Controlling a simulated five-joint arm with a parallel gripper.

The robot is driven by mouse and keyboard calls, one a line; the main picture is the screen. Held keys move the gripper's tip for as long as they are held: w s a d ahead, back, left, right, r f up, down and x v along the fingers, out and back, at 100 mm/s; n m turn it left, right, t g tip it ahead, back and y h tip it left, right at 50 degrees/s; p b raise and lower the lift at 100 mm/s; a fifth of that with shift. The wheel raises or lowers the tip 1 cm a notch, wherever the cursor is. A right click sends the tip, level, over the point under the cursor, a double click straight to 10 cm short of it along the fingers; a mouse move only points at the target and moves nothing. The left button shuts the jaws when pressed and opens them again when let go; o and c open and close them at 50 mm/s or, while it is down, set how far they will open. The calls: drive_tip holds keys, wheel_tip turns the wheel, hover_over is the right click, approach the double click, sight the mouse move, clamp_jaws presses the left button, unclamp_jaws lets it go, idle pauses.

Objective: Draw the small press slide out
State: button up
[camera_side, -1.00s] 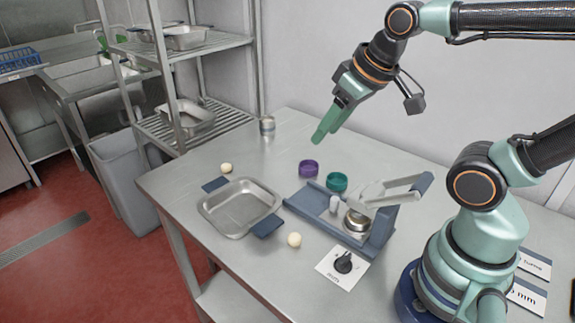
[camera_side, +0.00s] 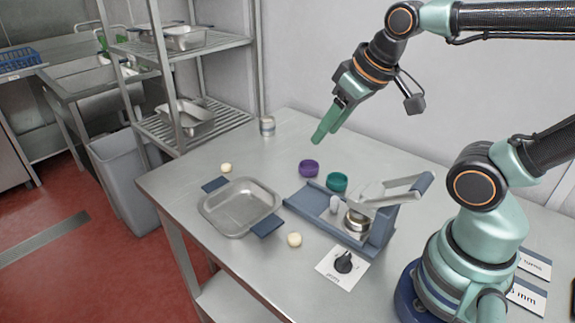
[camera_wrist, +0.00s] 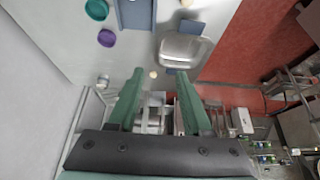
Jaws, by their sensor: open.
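The small press (camera_side: 352,215) stands on the steel table, right of the tray. A small pale upright knob (camera_side: 334,204) stands on the base left of the cup. My gripper (camera_side: 322,136) is open and empty, high above the table's back part, up and left of the press. In the wrist view the spread green fingers (camera_wrist: 160,98) hold nothing. Part of the blue press base (camera_wrist: 136,14) shows at the top edge there; the rest is cut off.
A metal tray (camera_side: 240,188) with blue handles lies left of the press, with pale balls (camera_side: 294,240) (camera_side: 226,167) near it. Purple (camera_side: 309,168) and teal (camera_side: 337,182) bowls sit behind the press. A black dial (camera_side: 344,263) is in front. A metal can (camera_side: 267,125) stands at the back.

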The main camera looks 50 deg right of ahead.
drive_tip(key=shift+o, duration=0.2)
drive_tip(key=m+g, duration=0.5)
drive_tip(key=m, duration=2.3)
hover_over(335, 198)
drive_tip(key=f, duration=1.3)
drive_tip(key=shift+a+f, duration=0.1)
drive_tip(key=shift+a, duration=0.2)
drive_tip(key=shift+s+d+f+m+g, duration=0.1)
drive_tip(key=shift+d+f+m+g, duration=0.15)
drive_tip(key=shift+f+m, duration=0.5)
drive_tip(key=shift+m, duration=0.25)
drive_tip(key=shift+f, duration=3.9)
drive_tip(key=shift+f, duration=0.1)
drive_tip(key=shift+c, duration=0.3)
